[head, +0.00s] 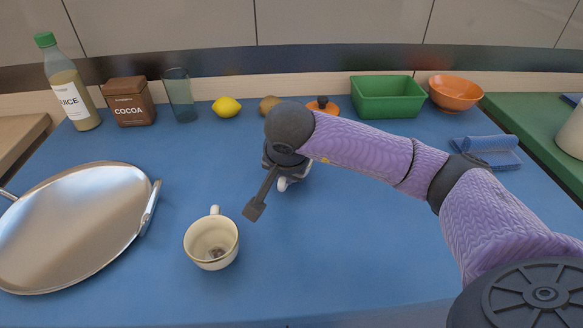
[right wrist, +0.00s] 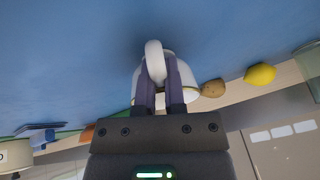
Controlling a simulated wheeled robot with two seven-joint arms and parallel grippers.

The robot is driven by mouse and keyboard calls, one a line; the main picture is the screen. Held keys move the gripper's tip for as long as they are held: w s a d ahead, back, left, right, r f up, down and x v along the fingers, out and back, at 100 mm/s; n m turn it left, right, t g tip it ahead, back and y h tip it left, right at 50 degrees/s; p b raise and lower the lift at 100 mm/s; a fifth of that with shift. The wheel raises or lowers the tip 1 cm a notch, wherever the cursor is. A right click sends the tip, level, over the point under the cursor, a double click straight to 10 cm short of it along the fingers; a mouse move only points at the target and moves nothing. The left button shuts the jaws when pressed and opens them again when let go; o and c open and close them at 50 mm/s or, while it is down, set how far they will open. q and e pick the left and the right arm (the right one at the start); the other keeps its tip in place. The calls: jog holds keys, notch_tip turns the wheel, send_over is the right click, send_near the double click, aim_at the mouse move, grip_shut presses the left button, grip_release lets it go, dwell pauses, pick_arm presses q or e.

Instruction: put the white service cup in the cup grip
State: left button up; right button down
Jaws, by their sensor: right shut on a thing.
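My right gripper (head: 285,158) is over the middle of the blue counter, mostly hidden behind its own wrist. In the right wrist view its fingers (right wrist: 160,85) are shut on the handle of a white cup (right wrist: 188,94) with a thin gold rim. In the head view only a small white part of this cup (head: 283,184) shows below the gripper. I cannot tell whether it touches the counter. A second, cream cup (head: 198,254) stands upright at the front, with something dark inside. I cannot identify the cup grip for sure. My left gripper is not in view.
A round metal tray (head: 80,225) lies at the left. A juice bottle (head: 70,92), cocoa box (head: 130,102), glass (head: 180,95), lemon (head: 227,106), green bin (head: 387,98) and orange bowl (head: 455,93) line the back.

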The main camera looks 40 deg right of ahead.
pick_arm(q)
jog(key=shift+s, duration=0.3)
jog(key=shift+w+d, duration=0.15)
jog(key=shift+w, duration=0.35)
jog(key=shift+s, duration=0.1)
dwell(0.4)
